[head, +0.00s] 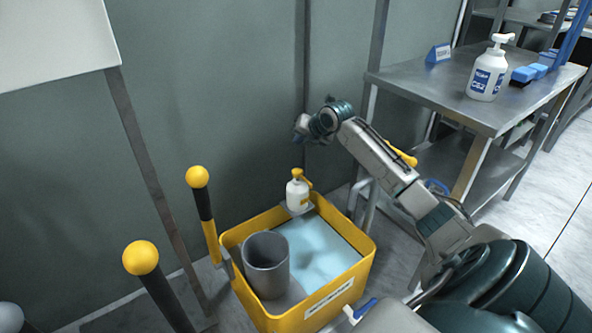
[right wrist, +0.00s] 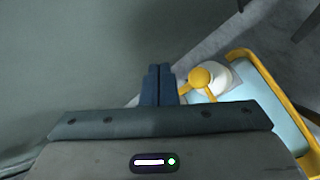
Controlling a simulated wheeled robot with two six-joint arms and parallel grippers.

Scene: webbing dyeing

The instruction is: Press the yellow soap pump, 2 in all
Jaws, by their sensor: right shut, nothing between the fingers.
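The yellow soap pump (head: 297,174) tops a white bottle (head: 297,194) at the back rim of the yellow tub. In the right wrist view the yellow pump head (right wrist: 201,77) and its white bottle (right wrist: 219,76) show just right of the fingers. My right gripper (head: 301,129) is above the pump in the head view, apart from it. Its dark fingers (right wrist: 159,84) are together and empty in the right wrist view. My left gripper is not in view.
The yellow tub (head: 365,262) holds pale blue liquid and a grey cylinder (head: 266,264). Two posts with yellow balls (head: 197,177) stand at its left. A metal table (head: 430,88) at right carries a white pump bottle (head: 487,75) and blue blocks (head: 523,75).

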